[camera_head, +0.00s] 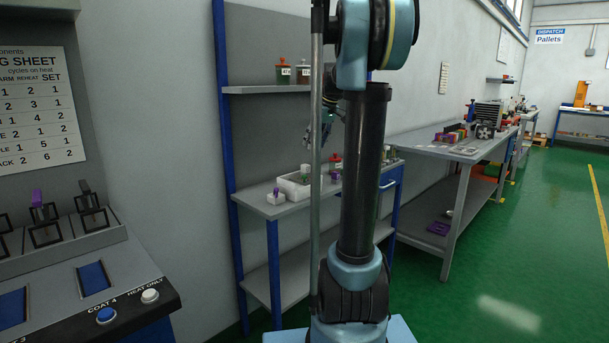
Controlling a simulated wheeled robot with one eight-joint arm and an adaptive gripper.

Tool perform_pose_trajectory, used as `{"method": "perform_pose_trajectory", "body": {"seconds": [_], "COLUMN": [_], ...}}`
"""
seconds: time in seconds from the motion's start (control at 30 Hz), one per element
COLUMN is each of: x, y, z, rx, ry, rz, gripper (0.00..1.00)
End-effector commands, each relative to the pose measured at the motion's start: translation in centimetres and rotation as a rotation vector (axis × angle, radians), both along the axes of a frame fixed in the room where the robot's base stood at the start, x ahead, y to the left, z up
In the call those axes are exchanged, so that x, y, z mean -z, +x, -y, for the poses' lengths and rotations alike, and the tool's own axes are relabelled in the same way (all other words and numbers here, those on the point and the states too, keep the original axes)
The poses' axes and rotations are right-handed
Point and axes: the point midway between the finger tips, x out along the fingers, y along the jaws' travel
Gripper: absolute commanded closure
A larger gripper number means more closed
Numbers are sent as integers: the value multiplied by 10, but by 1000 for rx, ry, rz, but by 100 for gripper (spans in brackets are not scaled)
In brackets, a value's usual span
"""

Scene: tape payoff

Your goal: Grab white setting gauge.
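A small white block (276,199) with a purple piece on top sits at the near left of the grey workbench (290,212). A white open tray (294,188) lies just behind it and holds small items. I cannot tell for sure which white thing is the setting gauge. My gripper (318,145) hangs above the bench, over the tray's far side and apart from it. My arm and a thin grey pole partly hide it, and its fingers are too small to read. Part of the bench top is hidden behind my arm.
A red-capped container (335,163) stands at the bench's back. A shelf (262,90) with two jars (283,73) runs above the bench. A control panel (95,290) is at the lower left. A second bench (440,145) stands right. Green floor (520,230) is clear.

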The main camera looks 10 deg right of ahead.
Motion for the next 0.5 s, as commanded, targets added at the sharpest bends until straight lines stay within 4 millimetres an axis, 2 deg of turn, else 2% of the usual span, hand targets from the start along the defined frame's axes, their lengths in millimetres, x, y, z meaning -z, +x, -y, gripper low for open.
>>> {"method": "perform_pose_trajectory", "body": {"seconds": [0.3, 0.5], "x": [49, 63], "y": [17, 21], "z": [-12, -15], "rx": [-1, 1], "ry": [0, 0], "rz": [0, 0], "gripper": [53, 53]}}
